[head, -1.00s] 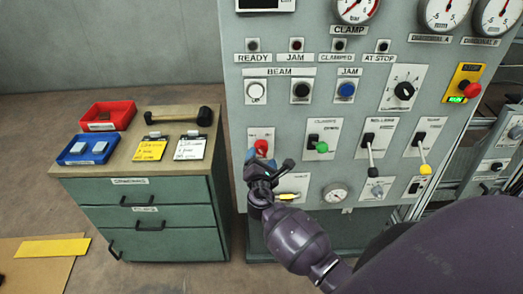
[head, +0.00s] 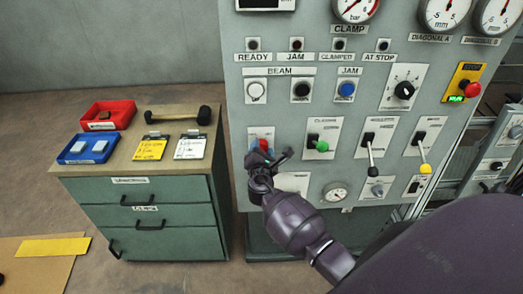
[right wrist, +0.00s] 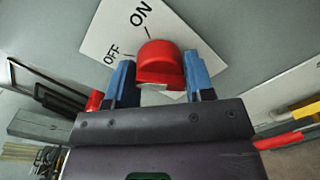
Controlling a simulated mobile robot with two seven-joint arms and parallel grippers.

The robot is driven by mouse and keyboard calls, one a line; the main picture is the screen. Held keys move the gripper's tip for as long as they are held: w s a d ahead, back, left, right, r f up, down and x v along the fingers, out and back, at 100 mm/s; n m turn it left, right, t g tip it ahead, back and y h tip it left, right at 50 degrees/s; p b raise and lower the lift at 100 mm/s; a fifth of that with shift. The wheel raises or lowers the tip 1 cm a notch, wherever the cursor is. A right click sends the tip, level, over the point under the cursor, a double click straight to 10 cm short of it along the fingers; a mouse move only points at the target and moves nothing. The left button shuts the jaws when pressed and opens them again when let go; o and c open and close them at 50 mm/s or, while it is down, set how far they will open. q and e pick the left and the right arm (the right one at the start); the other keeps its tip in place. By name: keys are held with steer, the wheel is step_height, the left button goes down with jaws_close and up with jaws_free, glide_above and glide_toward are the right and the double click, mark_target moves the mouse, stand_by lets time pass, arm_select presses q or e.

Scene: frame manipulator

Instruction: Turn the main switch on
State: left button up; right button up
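The main switch (right wrist: 159,62) is a red knob on a white plate marked ON and OFF, seen close up in the right wrist view. In the head view the red knob (head: 264,144) sits low on the left of the grey panel, partly hidden by my gripper. The plate appears tilted in the wrist view. Which mark the knob points to is unclear. My right gripper also shows in the head view (head: 262,160). My left gripper is out of view.
A green drawer cabinet (head: 160,225) stands left of the panel, bearing red and blue trays.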

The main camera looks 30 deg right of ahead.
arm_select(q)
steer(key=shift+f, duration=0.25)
arm_select(e)
steer(key=shift+m, duration=0.3)
steer(key=shift+f+m+b, duration=0.15)
steer(key=shift+m+b, duration=1.05)
steer(key=shift+b, duration=0.05)
steer(key=m+b, duration=0.2)
steer(key=m, duration=0.1)
steer(key=shift+m+y, duration=0.3)
steer(key=m+b, duration=0.2)
steer(key=m, duration=0.2)
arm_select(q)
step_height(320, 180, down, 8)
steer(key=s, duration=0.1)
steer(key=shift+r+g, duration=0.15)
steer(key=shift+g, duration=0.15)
arm_select(e)
steer(key=shift+r+m, duration=0.2)
steer(key=shift+m, duration=0.3)
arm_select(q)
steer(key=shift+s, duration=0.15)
arm_select(e)
steer(key=o, duration=0.9)
